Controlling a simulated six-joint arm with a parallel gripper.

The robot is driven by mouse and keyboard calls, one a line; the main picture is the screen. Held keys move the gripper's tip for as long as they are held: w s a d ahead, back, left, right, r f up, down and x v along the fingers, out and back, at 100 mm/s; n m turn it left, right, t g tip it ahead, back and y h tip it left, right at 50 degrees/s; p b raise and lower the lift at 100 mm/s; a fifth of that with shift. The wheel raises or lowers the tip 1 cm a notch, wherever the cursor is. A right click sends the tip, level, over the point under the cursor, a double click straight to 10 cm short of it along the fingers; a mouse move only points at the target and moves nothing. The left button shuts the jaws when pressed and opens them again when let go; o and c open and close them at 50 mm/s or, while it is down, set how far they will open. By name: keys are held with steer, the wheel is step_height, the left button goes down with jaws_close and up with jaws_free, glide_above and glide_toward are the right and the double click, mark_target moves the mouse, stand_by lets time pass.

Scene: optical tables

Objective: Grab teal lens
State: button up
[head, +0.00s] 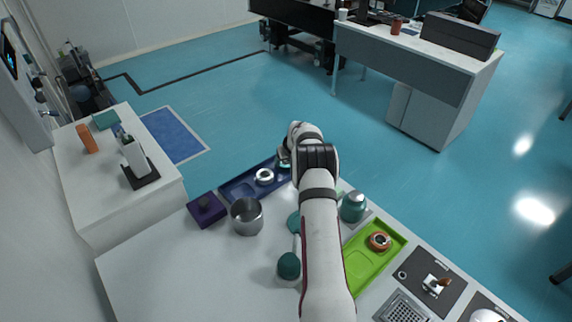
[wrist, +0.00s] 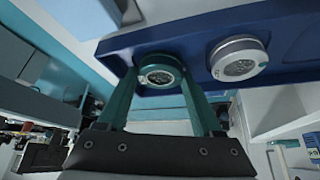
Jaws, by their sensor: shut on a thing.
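The teal lens (wrist: 160,75) is a round piece with a teal rim and a clear, patterned face. In the wrist view it sits between the two teal fingers of my gripper (wrist: 161,82), which are shut on its sides. It is close to the dark blue tray (wrist: 120,42); I cannot tell whether it still touches the tray. In the head view the teal lens (head: 284,157) shows only in part at the tray's far right, with my arm hiding most of the gripper.
A silver-rimmed lens (wrist: 240,57) lies in the blue tray, just right of my gripper. A metal cup (head: 246,217), a purple block (head: 206,207), a teal jar (head: 353,207), a teal-capped bottle (head: 288,266) and a green tray (head: 362,277) stand around my arm.

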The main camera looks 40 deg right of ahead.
steer(key=shift+c, duration=0.8)
steer(key=shift+r, duration=0.15)
